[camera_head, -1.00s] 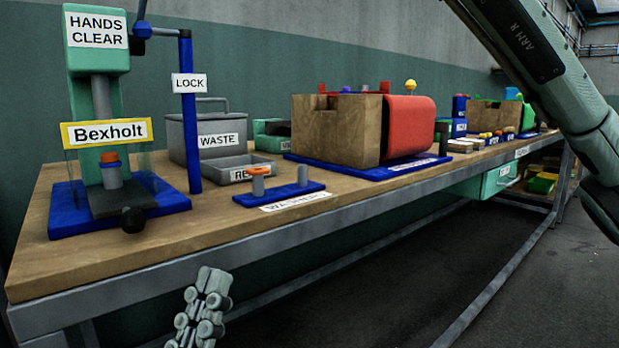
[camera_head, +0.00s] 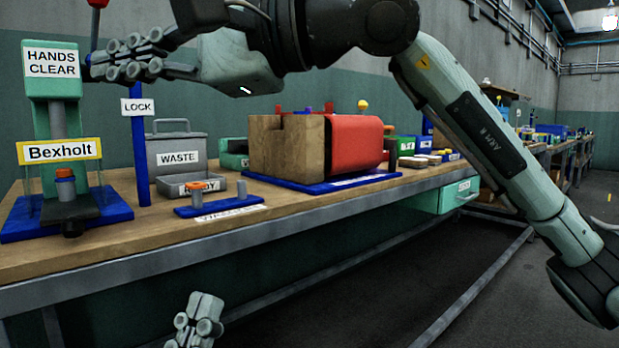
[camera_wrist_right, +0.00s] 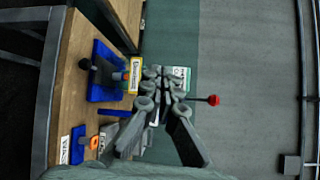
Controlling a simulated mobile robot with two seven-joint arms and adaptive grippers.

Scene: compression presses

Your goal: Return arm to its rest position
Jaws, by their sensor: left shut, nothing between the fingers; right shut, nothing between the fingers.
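My right gripper (camera_head: 125,62) is shut and empty at the upper left of the head view, in front of the top of the Bexholt press (camera_head: 60,120). Its fingers overlap the edge of the HANDS CLEAR sign (camera_head: 52,63); I cannot tell whether they touch anything. In the right wrist view, the right gripper (camera_wrist_right: 160,90) has its fingers together, with the press sign beyond them. A red knob (camera_wrist_right: 214,100) on a dark rod sticks out past the fingers. My left gripper (camera_head: 200,318) is shut and empty at the bottom, below the bench's front edge.
The wooden bench (camera_head: 150,235) holds a blue LOCK post (camera_head: 139,160), a grey WASTE bin (camera_head: 178,140), a blue peg stand (camera_head: 218,206) and a red-and-wood block (camera_head: 345,145). A green drawer (camera_head: 445,198) hangs under the bench. The floor in front looks clear.

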